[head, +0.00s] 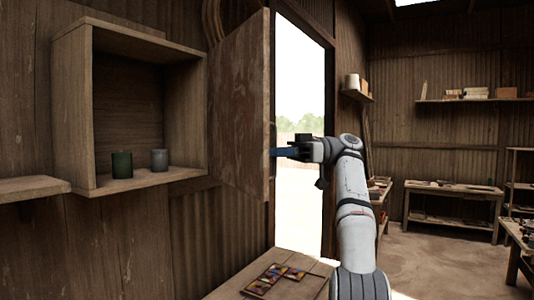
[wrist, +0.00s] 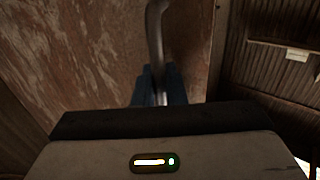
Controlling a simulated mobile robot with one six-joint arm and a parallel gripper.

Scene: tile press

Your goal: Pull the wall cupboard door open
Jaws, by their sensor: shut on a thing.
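The wall cupboard (head: 80,120) hangs on the plank wall at the left, with its inside in plain view. Its wooden door (head: 240,105) stands wide open, swung out on the cupboard's right side. My gripper (head: 274,152) is at the door's outer face, partly hidden by the door's edge in the head view. In the wrist view, my gripper (wrist: 160,88) is shut on the curved metal door handle (wrist: 155,35). The blue fingers lie on both sides of the handle.
A dark green cup (head: 122,164) and a grey cup (head: 160,160) stand inside the cupboard. A table (head: 305,288) with colourful tiles (head: 272,280) is below. A bright doorway (head: 300,90) lies behind the door. Open floor is at the right.

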